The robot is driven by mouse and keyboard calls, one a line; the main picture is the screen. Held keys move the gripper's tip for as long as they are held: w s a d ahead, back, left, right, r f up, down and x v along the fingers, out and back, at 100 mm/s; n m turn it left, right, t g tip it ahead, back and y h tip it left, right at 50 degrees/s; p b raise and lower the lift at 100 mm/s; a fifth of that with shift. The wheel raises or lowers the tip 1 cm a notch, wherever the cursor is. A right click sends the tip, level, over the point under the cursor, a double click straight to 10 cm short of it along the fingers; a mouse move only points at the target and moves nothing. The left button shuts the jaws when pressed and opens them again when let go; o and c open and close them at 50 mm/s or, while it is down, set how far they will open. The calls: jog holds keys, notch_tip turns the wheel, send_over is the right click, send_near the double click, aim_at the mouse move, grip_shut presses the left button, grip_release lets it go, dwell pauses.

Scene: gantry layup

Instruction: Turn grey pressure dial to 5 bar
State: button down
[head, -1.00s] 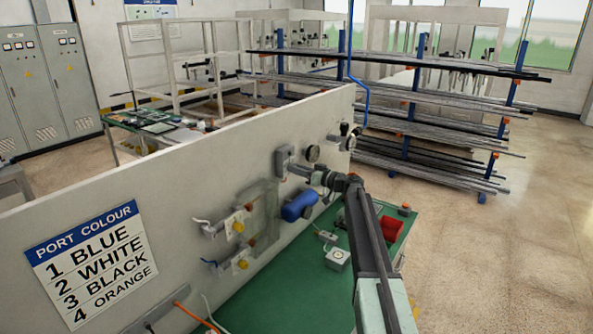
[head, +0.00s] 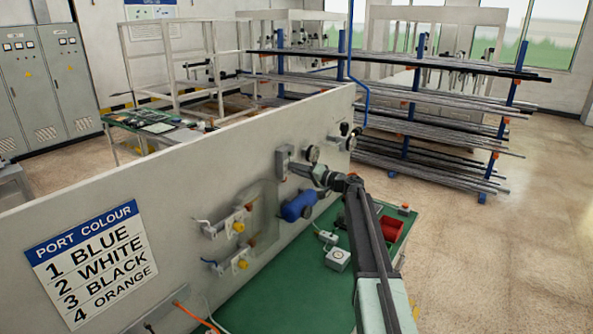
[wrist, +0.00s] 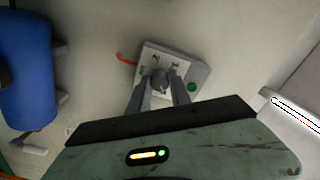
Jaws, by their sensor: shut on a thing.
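The grey pressure dial (wrist: 159,77) is a small round knob on a pale square plate (wrist: 147,57) with dark marks around it, in the wrist view. My gripper (wrist: 160,82) is shut on the dial, one finger on each side of it.
A blue cylinder (head: 298,207) is mounted below the dial, and a round gauge (head: 312,154) sits to its right. Yellow-knobbed fittings (head: 239,226) are lower left. A white box (head: 337,259) and red bin (head: 391,229) stand on the green bench (head: 262,290).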

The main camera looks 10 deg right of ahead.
jog(key=shift+m, duration=1.1)
jog(key=c, duration=1.2)
grip_release()
jog(key=shift+s, duration=0.1)
jog(key=v, duration=0.7)
jog(key=shift+s+d, duration=0.25)
